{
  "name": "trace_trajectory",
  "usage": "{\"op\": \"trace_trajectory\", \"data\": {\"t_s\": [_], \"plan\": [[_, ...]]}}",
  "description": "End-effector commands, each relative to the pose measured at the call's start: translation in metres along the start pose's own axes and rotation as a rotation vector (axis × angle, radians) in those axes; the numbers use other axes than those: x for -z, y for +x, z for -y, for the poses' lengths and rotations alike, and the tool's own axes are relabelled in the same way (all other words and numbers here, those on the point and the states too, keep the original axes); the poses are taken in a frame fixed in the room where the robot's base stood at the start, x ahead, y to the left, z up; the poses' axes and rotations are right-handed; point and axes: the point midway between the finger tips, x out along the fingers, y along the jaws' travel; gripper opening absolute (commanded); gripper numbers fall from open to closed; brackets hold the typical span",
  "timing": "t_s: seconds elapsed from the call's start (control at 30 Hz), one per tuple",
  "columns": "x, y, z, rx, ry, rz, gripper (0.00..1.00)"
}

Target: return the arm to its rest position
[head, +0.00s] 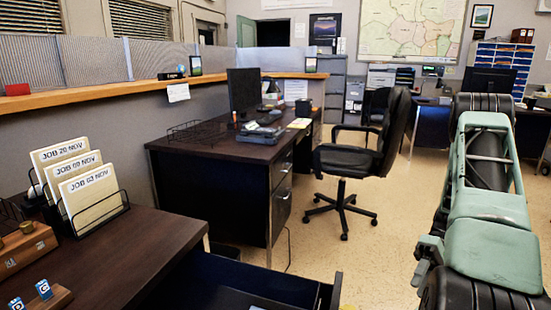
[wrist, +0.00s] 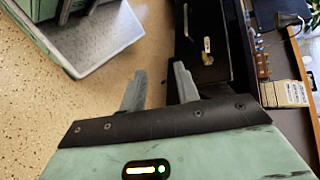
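My arm (head: 485,200), pale green with black joints, stands at the right of the head view. Its gripper end cannot be made out there. In the wrist view my gripper (wrist: 160,88) shows two grey fingers standing apart, with nothing held between them. Beyond the fingertips are the speckled floor and the dark side of an open drawer.
The dark drawer (head: 250,285) stands pulled out from the near desk (head: 130,250); small items lie inside it in the wrist view. A black office chair (head: 360,150) and second desk (head: 215,150) stand beyond. Floor (head: 340,255) between chair and arm is clear.

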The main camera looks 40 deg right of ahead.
Motion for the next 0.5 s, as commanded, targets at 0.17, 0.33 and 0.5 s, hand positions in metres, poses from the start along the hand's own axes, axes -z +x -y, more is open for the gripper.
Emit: {"op": "trace_trajectory", "data": {"t_s": [0.17, 0.33, 0.5], "plan": [[0.032, 0.008, 0.044, -0.247, 0.043, 0.063, 0.32], [0.066, 0.03, 0.105, -0.582, 0.055, 0.053, 0.32], [0.09, 0.064, 0.169, -0.866, -0.01, -0.065, 0.32]]}}
